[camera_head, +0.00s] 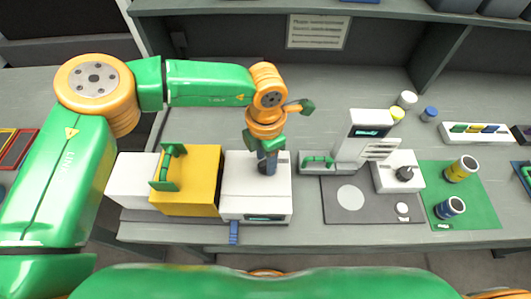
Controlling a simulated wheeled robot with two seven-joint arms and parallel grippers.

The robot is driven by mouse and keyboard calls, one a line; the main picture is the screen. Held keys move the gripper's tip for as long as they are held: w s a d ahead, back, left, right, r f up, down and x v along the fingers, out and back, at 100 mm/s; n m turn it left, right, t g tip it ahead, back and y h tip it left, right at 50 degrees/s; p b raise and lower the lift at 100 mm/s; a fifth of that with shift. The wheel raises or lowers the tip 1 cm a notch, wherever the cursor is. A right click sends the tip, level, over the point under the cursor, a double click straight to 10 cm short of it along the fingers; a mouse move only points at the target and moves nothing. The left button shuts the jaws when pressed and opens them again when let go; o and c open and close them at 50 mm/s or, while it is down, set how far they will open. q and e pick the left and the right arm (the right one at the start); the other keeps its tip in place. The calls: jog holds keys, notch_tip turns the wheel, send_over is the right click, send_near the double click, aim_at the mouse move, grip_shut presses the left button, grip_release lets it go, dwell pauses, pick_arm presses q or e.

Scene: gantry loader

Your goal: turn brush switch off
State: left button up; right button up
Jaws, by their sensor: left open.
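My left arm comes in from the left, and its gripper (267,163) points down at the top of a white box with a dark display (256,203). Its dark fingertips are at or just above the box top; contact cannot be told. The gripper hides part of the box top. A small blue lever (234,232) hangs at the front edge of this box. A black knob (404,173) stands on a white block at the right. No label shows which of these is the brush switch, and its on or off state cannot be read. My right gripper is not in view.
A yellow block (205,177) with a green handle stands left of the display box. A white upright unit (364,135) stands behind a grey plate (343,214). A green mat (463,208) carries two cylinders. A white tray (478,132) is at the back right.

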pick_arm(q)
jog(key=shift+a, duration=0.1)
jog(key=shift+c, duration=0.4)
grip_shut()
jog(key=shift+f+n+b, duration=0.2)
jog(key=shift+n+b, duration=0.3)
jog(key=shift+b, duration=0.35)
jog(key=n+b, duration=0.6)
jog(key=b, duration=0.2)
jog(key=shift+n, duration=0.3)
jog(key=shift+r+n+b, duration=0.2)
jog(key=shift+n+b, duration=1.45)
jog(key=shift+n, duration=0.55)
jog(key=shift+r, duration=0.1)
jog(key=shift+o, duration=0.4)
grip_release()
